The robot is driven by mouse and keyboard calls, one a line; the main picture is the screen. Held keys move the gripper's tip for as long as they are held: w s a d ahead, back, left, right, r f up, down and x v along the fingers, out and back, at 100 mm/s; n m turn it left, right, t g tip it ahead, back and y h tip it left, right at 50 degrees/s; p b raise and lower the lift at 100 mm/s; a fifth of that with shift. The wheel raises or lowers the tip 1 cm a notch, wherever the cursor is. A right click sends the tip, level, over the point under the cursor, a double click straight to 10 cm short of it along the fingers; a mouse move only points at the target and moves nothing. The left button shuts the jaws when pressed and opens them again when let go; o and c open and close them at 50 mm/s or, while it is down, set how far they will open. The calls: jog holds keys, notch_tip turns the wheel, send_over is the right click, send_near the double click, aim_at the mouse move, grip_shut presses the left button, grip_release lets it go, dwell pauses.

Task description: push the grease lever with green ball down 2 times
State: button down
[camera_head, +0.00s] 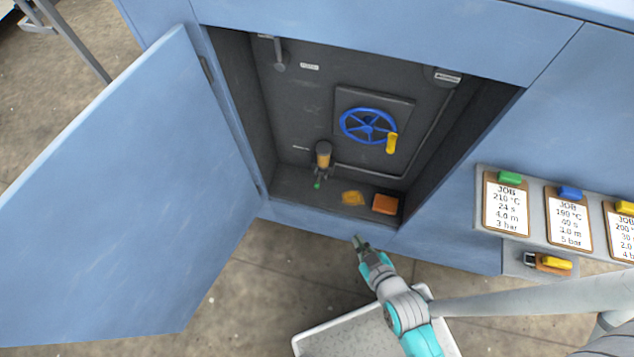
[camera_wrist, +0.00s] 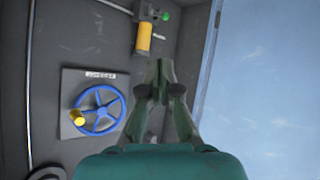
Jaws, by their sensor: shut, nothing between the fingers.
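The grease lever ends in a small green ball (camera_head: 317,186), low in the open cabinet in the head view. It sticks out below the grease pump (camera_head: 323,157), which has an amber cylinder. In the wrist view the green ball (camera_wrist: 166,16) is at the top, beside the pump's yellow cylinder (camera_wrist: 144,38). My gripper (camera_head: 358,240) is in front of the cabinet's lower edge, to the right of and below the ball in the head view. Its fingers (camera_wrist: 163,68) are together and empty, apart from the lever.
A blue handwheel (camera_head: 368,126) with a yellow handle is on the back wall. An orange block (camera_head: 386,204) and a yellow cloth-like piece (camera_head: 352,198) lie on the cabinet floor. The open blue door (camera_head: 120,200) stands left. Job cards (camera_head: 507,205) hang at right.

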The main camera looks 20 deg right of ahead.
jog(key=w+f+n+g+y, duration=0.1)
jog(key=w+f+n+g, duration=0.35)
jog(key=w, duration=1.05)
jog(key=n+y, duration=0.1)
jog(key=y, duration=0.1)
send_over(318, 183)
jog(key=w+d, duration=0.2)
jog(key=shift+w+d+r+n+g, duration=0.15)
jog(key=shift+w+r+n+g, duration=0.2)
jog(key=shift+w+r, duration=0.3)
jog(key=shift+s, duration=0.1)
jog(key=shift+s+a+f, duration=0.3)
jog(key=shift+s+f, duration=0.15)
jog(key=shift+f, duration=0.9)
jog(key=shift+s+a+f, duration=0.3)
jog(key=shift+s+f, duration=0.1)
jog(key=shift+f, duration=1)
jog(key=shift+s+a+f, duration=0.3)
jog(key=shift+s+f, duration=0.15)
jog(key=shift+f, duration=0.9)
jog(key=shift+s+a+f, duration=0.1)
jog(key=shift+f, duration=0.25)
